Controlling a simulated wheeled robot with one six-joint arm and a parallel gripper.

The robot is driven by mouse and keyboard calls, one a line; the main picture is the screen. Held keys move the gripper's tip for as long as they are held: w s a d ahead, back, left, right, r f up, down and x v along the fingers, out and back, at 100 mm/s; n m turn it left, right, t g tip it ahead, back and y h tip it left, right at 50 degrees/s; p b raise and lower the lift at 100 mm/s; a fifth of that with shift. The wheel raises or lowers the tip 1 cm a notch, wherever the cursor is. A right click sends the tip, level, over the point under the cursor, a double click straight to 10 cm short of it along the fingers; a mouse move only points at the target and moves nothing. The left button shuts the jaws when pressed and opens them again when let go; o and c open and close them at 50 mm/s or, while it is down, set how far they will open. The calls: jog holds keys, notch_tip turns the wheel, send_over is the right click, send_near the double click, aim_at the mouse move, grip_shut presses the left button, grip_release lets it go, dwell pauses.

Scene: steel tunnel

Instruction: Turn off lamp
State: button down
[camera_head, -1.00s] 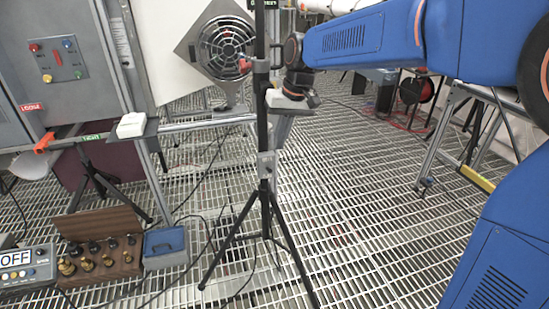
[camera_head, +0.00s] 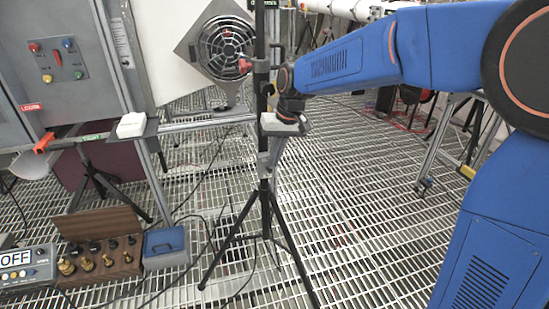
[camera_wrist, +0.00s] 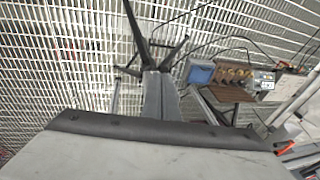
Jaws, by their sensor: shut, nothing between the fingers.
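No lamp can be made out for sure. A green label that seems to read LIGHT (camera_head: 95,137) is on the rail at the left, beside a small white box (camera_head: 131,125). A control box (camera_head: 28,268) showing OFF sits on the floor at the far left; it is small in the wrist view (camera_wrist: 264,80). My gripper (camera_head: 266,171) points down, shut and empty, in front of or beside the black tripod pole (camera_head: 262,90); I cannot tell if they touch. In the wrist view its grey fingers (camera_wrist: 157,74) are together above the grating.
A grey cabinet (camera_head: 60,100) with buttons stands at the left. A fan (camera_head: 227,48) is behind the pole. A wooden box of fittings (camera_head: 100,262) and a blue-grey case (camera_head: 165,247) lie on the floor.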

jog(key=shift+s+d+f+t+y, duration=0.1)
jog(key=shift+s+f+t+y, duration=0.15)
jog(key=shift+t, duration=0.35)
jog(key=shift+s+d+f+t+y, duration=0.15)
jog(key=shift+s+t, duration=0.2)
jog(key=shift+t, duration=0.25)
jog(key=shift+s+d+f+t, duration=0.15)
jog(key=shift+s+f+t, duration=0.15)
jog(key=shift+s+f, duration=0.6)
jog(key=shift+w, duration=0.25)
jog(key=shift+w+a+r, duration=0.2)
jog(key=shift+w+r, duration=0.05)
jog(key=shift+w, duration=0.35)
jog(key=shift+s+r, duration=0.1)
